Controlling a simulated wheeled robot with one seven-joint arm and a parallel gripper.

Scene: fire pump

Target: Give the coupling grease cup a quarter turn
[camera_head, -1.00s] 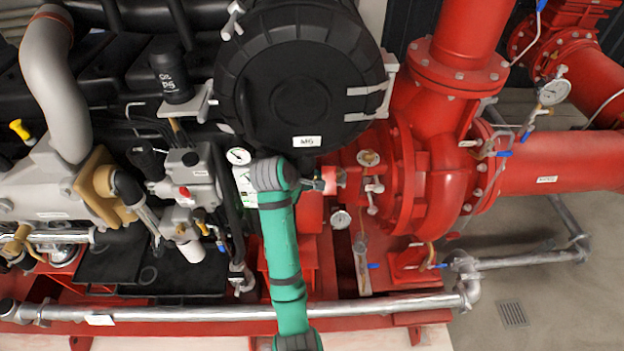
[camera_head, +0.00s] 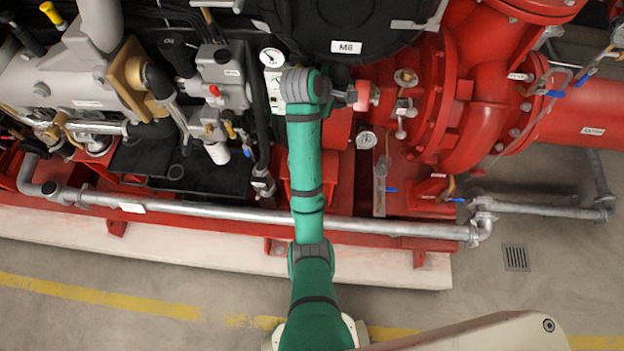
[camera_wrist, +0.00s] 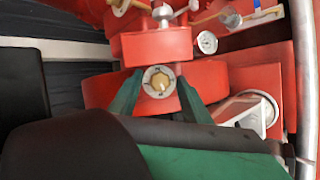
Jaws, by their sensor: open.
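The grease cup (camera_wrist: 158,82) shows in the wrist view as a small brass-coloured round cap inside a grey ring with dark marks. It sits on the face of a red housing (camera_wrist: 158,45). My gripper (camera_wrist: 158,77) is open, with one green finger on each side of the cup. A gap shows between each finger and the ring; I cannot tell how far the tips are from the cup in depth. In the head view my gripper (camera_head: 345,96) is small beside the pinkish-red block (camera_head: 362,95), and the cup is hidden there.
A large black round housing (camera_head: 350,25) hangs just above my wrist. A gauge (camera_head: 366,140) and a valve fitting (camera_head: 404,108) stand to the right. A silver pipe (camera_head: 250,214) runs along the front of the red base. The floor in front is clear.

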